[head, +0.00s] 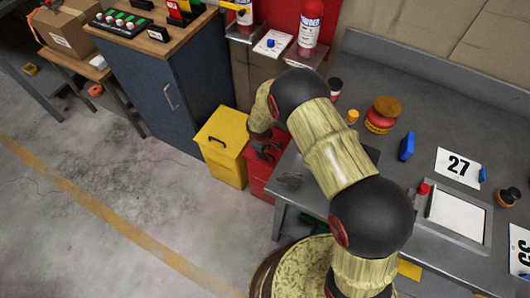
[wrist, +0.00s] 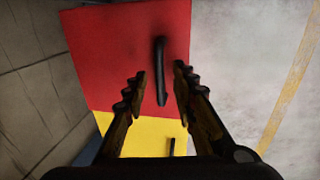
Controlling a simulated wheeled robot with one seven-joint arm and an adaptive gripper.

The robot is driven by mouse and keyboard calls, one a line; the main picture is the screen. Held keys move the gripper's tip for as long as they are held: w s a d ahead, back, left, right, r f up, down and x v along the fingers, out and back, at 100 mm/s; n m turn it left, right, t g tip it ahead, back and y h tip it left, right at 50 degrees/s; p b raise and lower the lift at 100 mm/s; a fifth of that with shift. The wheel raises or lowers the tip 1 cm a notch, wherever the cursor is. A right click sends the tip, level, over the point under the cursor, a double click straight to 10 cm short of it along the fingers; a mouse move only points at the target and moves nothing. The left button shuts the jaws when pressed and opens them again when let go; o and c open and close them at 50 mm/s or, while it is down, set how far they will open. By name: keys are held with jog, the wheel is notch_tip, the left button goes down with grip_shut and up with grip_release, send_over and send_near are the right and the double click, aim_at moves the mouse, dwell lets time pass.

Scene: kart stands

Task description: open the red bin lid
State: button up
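The red bin (head: 259,179) stands on the floor between the yellow bin and the metal table, partly hidden by my arm in the head view. Its red lid (wrist: 105,55) fills the upper middle of the wrist view and looks shut. A black bar handle (wrist: 160,72) is on the lid. My gripper (wrist: 158,85) is open, with its two fingers apart on either side of the handle in that view. I cannot tell whether the fingers are level with the handle or above it. In the head view my gripper (head: 266,148) is over the red bin.
The yellow bin (head: 224,140), with its own black handle, stands directly beside the red bin. The metal table (head: 385,85) with jars and cards is to the right. A blue-grey cabinet (head: 160,95) is to the left. Open floor (head: 120,185) lies in front.

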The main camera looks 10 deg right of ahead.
jog(key=shift+c, duration=1)
grip_shut()
